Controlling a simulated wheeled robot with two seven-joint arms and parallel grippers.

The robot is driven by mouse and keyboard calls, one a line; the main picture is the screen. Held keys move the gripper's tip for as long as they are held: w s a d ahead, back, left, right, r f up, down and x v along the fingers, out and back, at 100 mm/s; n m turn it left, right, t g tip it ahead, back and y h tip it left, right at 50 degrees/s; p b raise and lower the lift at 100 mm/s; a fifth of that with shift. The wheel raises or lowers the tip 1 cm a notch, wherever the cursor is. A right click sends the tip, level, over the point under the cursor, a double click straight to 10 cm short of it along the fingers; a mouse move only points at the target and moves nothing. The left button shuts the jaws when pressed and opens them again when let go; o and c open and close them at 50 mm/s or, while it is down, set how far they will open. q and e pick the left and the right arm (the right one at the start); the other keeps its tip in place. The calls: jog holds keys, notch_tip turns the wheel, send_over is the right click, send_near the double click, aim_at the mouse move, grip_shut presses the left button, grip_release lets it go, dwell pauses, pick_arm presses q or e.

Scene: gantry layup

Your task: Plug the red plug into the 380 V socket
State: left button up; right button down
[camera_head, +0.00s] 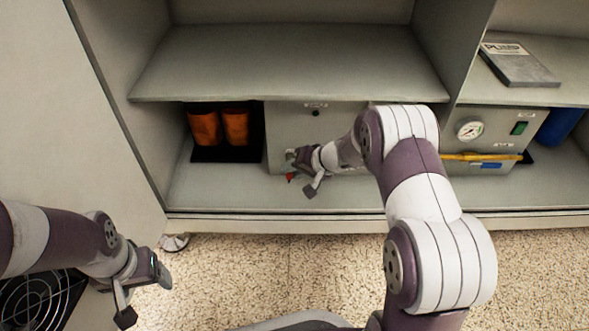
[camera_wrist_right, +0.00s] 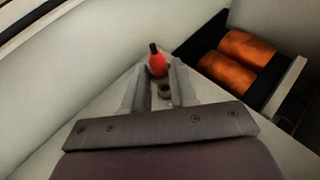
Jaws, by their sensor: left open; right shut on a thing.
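The red plug (camera_head: 291,177) shows as a small red spot at my right gripper (camera_head: 300,172), low in front of a grey box in the cabinet. In the right wrist view the red plug (camera_wrist_right: 157,64), with a dark tip, sits at the fingertips of my right gripper (camera_wrist_right: 160,80), which is shut on it. My left gripper (camera_head: 144,296) is open and empty over the floor at lower left. The 380 V socket cannot be made out; part of the grey box's face (camera_head: 290,127) is hidden by my right arm.
Two orange items (camera_head: 220,127) stand in a black holder left of the grey box. A panel with a gauge (camera_head: 469,130), a yellow bar (camera_head: 480,157) and a blue object (camera_head: 560,127) are at right. A shelf (camera_head: 290,65) overhangs the bay. A black fan grille (camera_head: 38,302) is at lower left.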

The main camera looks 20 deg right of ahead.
jog(key=shift+f, duration=0.1)
jog(key=shift+w+d, duration=0.2)
jog(key=shift+w, duration=0.45)
jog(key=shift+w+d, duration=0.15)
jog(key=shift+w, duration=0.45)
jog(key=c, duration=0.8)
grip_release()
jog(key=p+v, duration=0.7)
jog(key=v, duration=0.5)
jog(key=shift+r, duration=0.4)
